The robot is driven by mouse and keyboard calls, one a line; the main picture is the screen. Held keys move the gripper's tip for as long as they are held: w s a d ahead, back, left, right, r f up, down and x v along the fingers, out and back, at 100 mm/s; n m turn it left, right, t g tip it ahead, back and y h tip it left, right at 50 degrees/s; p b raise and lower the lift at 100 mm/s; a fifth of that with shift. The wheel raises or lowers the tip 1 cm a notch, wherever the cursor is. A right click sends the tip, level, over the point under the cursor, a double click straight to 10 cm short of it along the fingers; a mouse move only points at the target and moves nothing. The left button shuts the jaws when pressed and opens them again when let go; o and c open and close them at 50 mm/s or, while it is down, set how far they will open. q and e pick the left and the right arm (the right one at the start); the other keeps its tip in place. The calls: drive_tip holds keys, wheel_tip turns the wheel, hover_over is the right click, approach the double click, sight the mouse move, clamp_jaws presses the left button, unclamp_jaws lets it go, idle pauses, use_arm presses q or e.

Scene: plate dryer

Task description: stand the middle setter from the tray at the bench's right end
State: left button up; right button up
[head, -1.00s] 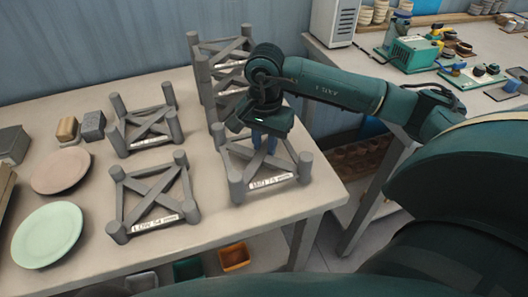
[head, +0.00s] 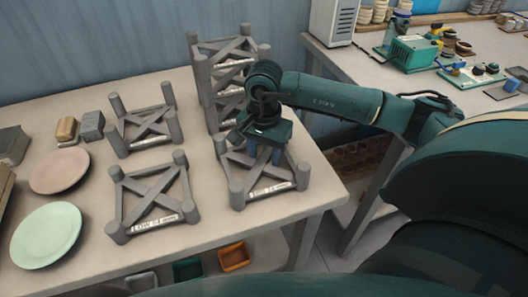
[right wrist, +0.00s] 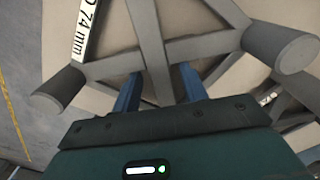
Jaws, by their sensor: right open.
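The middle setter (head: 237,194), a grey cross-braced frame with corner posts and a "MID" label, stands upright on the bench (head: 205,240) near its right end. Its bars and posts also show in the right wrist view (right wrist: 281,46), with a label reading 74 mm. My right gripper (head: 264,157) is above the setter's middle, its blue fingers pointing down. In the right wrist view the fingers (right wrist: 160,85) are open on either side of a bar, with gaps visible. My left gripper is not in view.
A low setter (head: 177,188) stands to the left, another setter (head: 115,106) behind it. A taller setter stack (head: 203,85) stands close behind the middle setter. A green plate (head: 46,235) and pink plate (head: 60,172) lie at left. The bench's right edge is close.

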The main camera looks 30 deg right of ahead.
sight(264, 157)
drive_tip(key=shift+r, duration=0.1)
wheel_tip(264, 157, up, 12)
idle(0.5)
idle(0.4)
